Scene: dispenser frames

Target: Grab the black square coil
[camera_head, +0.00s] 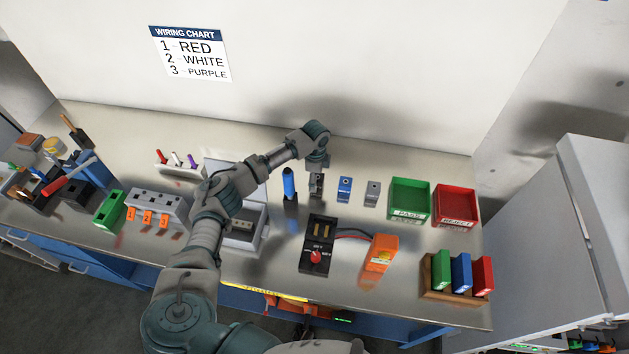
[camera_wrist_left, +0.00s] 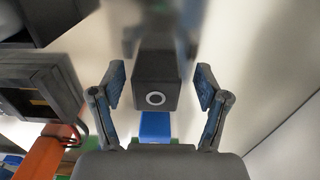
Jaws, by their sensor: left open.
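The black square coil (camera_head: 316,190) stands on the metal bench, left of a blue coil (camera_head: 344,189) and a grey coil (camera_head: 373,193). My left gripper (camera_head: 317,170) is right above it and partly covers its top. In the left wrist view the black coil (camera_wrist_left: 155,88), with a pale ring on its face, sits between the two open fingers, with a gap on each side. The blue coil (camera_wrist_left: 156,125) shows just below it there. My right gripper is not in view.
A blue cylinder (camera_head: 289,185) stands close left of the black coil. A black switch box (camera_head: 318,245) wired to an orange block (camera_head: 379,254) lies in front. Green (camera_head: 410,196) and red (camera_head: 455,203) trays are to the right. The wall (camera_head: 330,60) rises behind.

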